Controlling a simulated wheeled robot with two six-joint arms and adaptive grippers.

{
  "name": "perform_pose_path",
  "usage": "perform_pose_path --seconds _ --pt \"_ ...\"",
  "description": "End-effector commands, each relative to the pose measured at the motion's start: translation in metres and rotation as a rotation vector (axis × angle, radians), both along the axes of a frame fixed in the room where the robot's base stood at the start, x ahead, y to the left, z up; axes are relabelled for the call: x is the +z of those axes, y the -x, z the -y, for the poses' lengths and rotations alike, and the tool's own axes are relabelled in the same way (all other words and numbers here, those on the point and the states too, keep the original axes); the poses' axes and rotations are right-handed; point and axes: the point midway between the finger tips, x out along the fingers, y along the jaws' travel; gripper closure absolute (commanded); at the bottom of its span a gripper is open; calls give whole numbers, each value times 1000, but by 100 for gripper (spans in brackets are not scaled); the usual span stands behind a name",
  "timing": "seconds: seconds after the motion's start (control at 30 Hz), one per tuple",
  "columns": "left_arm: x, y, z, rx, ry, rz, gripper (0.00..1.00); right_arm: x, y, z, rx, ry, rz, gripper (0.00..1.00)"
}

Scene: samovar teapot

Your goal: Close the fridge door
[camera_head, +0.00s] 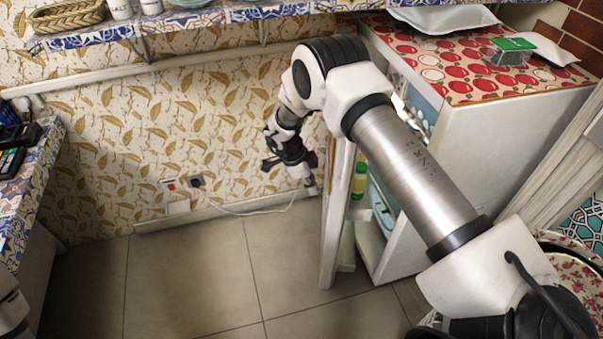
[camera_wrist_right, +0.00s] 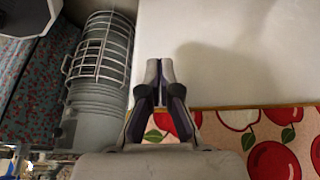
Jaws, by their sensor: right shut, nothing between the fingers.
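The fridge (camera_head: 480,140) stands at the right of the head view, with a red apple-patterned top (camera_head: 445,65). Its door (camera_head: 335,225) stands open and shows nearly edge-on to the left of the body. A green-and-yellow bottle (camera_head: 360,180) shows in the gap between door and body. My right arm reaches over the fridge front. My right gripper (camera_head: 311,185) is shut and empty, on the outer left side of the door; I cannot tell whether it touches it. In the right wrist view its closed fingers (camera_wrist_right: 160,72) lie against a white surface in the picture. My left gripper is out of view.
A tiled counter (camera_head: 45,165) stands at the left and a tiled shelf (camera_head: 185,18) runs along the back wall. A white cable (camera_head: 255,212) hangs from a wall socket behind the gripper. The tiled floor (camera_head: 185,280) left of the door is clear.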

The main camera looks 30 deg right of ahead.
Motion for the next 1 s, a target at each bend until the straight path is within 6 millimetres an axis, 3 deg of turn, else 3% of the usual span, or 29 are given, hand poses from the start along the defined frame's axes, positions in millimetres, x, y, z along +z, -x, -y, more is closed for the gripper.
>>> perform_pose_path --seconds 0.2,0.67,1.0 --pt "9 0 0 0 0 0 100 3 13 20 0 -1 1 100" --pt "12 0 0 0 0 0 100 4 19 29 14 3 1 100" --pt "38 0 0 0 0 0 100 7 73 104 189 2 -4 100"
